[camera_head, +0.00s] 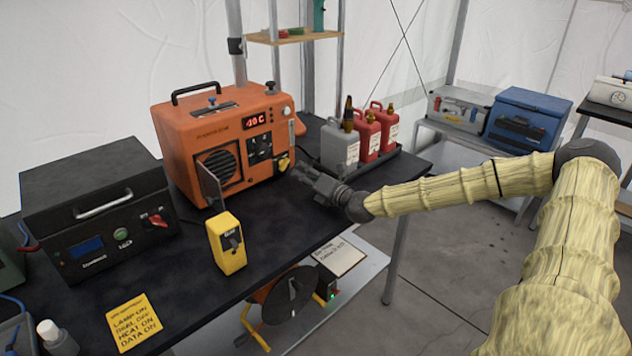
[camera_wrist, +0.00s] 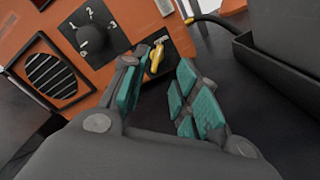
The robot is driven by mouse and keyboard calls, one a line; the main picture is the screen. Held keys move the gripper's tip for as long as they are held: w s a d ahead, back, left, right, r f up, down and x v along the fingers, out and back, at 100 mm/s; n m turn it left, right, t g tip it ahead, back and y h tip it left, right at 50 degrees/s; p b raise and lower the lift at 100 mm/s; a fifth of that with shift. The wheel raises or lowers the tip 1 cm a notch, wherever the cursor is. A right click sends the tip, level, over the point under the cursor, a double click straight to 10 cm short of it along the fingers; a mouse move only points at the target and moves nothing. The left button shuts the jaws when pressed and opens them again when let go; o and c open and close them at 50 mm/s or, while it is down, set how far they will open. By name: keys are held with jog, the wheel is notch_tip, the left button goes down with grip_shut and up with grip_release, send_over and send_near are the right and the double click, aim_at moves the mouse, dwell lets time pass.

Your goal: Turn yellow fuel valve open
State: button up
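The yellow fuel valve (camera_head: 284,162) is on the lower right of the front of the orange heater (camera_head: 180,129). In the wrist view the valve (camera_wrist: 156,56) is a small yellow lever on a dark plate, just beyond my fingertips and seen through the gap between them. My gripper (camera_head: 302,174) is just in front of the valve at the heater's right side. In the wrist view my gripper (camera_wrist: 160,78) has its teal-padded fingers apart with nothing between them. I cannot tell whether a fingertip touches the valve.
A grey can (camera_head: 341,148) and two red cans (camera_head: 368,138) stand in a black tray right of the heater. A black dial (camera_wrist: 92,40) is left of the valve. A yellow switch box (camera_head: 226,245) stands on the table's front edge. The black tabletop (camera_head: 195,290) has bare room in front.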

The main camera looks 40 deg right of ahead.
jog(key=shift+s+d+f, duration=0.1)
jog(key=shift+s, duration=2.2)
jog(key=shift+s, duration=0.1)
